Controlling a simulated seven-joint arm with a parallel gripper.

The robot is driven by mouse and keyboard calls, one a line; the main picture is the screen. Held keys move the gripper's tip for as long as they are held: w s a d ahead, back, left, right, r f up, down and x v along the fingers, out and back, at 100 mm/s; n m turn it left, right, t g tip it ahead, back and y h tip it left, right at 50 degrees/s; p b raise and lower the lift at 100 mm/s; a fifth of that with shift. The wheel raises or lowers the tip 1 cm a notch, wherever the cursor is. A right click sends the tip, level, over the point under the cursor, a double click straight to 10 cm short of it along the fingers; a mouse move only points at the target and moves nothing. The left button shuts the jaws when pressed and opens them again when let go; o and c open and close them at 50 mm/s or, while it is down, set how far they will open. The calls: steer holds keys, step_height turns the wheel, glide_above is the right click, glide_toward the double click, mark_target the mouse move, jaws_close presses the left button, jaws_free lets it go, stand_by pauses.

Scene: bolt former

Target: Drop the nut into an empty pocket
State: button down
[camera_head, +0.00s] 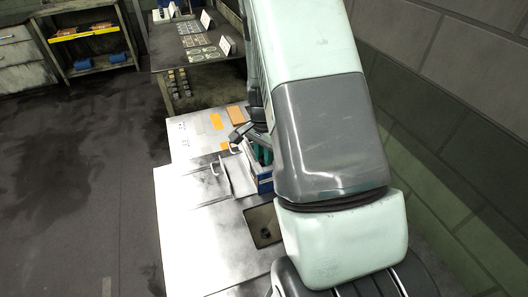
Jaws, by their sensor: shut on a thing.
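My arm fills the middle of the head view and hides much of the work surface. My gripper (236,143) shows small and dark at the arm's far left side, above the metal bench near a white handle. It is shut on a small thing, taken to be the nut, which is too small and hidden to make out. A dark recessed tray (252,214) lies in the bench top, with small dark pieces inside. A blue box (264,186) stands partly behind my arm. No pocket can be made out clearly.
The metal bench (190,215) is mostly clear on its left side. Orange patches (235,115) lie at its far end. A table (185,62) with flat trays and white cards stands behind. A brick wall runs along the right.

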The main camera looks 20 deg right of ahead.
steer(key=c, duration=0.9)
jaws_free()
steer(key=shift+o, duration=0.2)
step_height(320, 180, up, 11)
